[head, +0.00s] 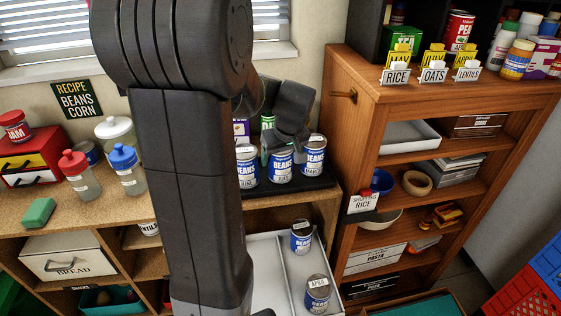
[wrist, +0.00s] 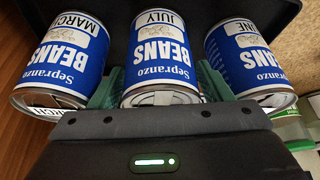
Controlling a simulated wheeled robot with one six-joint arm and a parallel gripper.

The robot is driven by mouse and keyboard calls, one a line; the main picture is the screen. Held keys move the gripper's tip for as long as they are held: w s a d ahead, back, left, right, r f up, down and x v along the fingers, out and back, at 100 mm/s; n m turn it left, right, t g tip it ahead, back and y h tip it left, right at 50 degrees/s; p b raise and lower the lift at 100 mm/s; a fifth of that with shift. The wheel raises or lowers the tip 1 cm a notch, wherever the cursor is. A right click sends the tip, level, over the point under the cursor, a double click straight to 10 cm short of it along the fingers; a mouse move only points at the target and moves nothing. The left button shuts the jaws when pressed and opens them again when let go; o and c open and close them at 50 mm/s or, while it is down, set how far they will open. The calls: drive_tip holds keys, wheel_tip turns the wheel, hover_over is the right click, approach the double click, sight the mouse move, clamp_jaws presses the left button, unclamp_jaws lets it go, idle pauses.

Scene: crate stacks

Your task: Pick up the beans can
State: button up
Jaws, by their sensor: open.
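Three blue-and-white beans cans stand in a row on a black mat or tray on the counter: the JUNE can (head: 247,167), the JULY can (head: 280,168) and the MARCH can (head: 313,158). In the wrist view they appear upside down, with the MARCH can (wrist: 62,60) left, the JULY can (wrist: 160,58) in the middle and the JUNE can (wrist: 248,62) right. My gripper (wrist: 160,88) is open, its green fingers on either side of the JULY can; contact cannot be told. In the head view, my gripper (head: 281,146) is just behind the JULY can.
Two more beans cans (head: 302,238) (head: 317,293) sit in a light tray (head: 262,262) below. A wooden shelf unit (head: 350,110) stands close on the right. Bottles (head: 125,168) and a green sponge (head: 38,213) are on the counter at left. A recipe sign (head: 77,99) reads beans, corn.

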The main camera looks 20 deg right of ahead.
drive_tip(key=shift+f, duration=0.15)
drive_tip(key=c, duration=1)
